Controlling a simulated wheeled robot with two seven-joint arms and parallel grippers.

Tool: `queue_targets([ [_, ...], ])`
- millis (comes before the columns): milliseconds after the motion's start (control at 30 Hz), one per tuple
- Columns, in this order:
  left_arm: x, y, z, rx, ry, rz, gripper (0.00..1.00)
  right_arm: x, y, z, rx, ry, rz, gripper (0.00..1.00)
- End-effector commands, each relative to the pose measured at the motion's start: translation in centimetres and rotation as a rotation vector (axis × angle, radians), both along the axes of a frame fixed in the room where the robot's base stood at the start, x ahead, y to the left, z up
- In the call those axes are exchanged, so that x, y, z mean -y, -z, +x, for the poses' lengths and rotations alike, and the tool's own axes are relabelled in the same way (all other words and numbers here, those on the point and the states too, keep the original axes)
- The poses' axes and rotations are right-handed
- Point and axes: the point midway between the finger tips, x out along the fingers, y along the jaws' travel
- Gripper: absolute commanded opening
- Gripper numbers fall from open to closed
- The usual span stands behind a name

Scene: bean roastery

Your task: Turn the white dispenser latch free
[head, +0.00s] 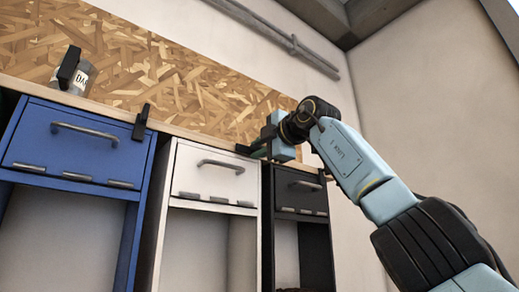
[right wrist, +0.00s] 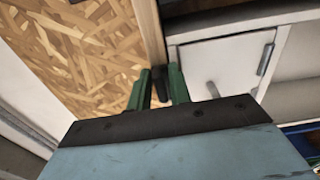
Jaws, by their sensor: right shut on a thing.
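The white dispenser (head: 214,176) stands between a blue one and a black one, with a grey bar handle on its front; its white front also shows in the right wrist view (right wrist: 215,62). Its dark latch (head: 243,149) is at the top right corner, by the wooden ledge. My right gripper (head: 257,150) reaches in from the right. In the right wrist view its green fingers (right wrist: 161,90) are closed on the dark latch (right wrist: 160,97), one on each side. The fingers hide part of the latch. My left gripper is not in view.
The blue dispenser (head: 75,146) has an upright dark latch (head: 140,121) at its top right. The black dispenser (head: 300,194) is below my right arm. A labelled jar (head: 84,77), partly hidden by a dark upright piece (head: 68,67), stands on the ledge before a chipboard panel (head: 150,60).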

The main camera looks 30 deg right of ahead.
Motion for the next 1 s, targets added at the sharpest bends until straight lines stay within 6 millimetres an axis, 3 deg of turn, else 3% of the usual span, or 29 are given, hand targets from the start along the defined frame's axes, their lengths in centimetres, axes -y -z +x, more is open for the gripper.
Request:
queue_targets([
  [567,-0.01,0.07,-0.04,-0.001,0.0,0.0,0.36,0.01,-0.02,-0.02,-0.002,0.0,0.033,0.0],
  [600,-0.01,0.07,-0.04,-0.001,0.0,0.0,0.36,0.01,-0.02,-0.02,-0.002,0.0,0.033,0.24],
  [667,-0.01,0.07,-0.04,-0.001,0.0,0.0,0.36,0.01,-0.02,-0.02,-0.002,0.0,0.032,0.32],
  [1000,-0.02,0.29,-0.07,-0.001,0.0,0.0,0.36,0.04,0.02,-0.28,-0.001,0.0,0.03,0.33],
])
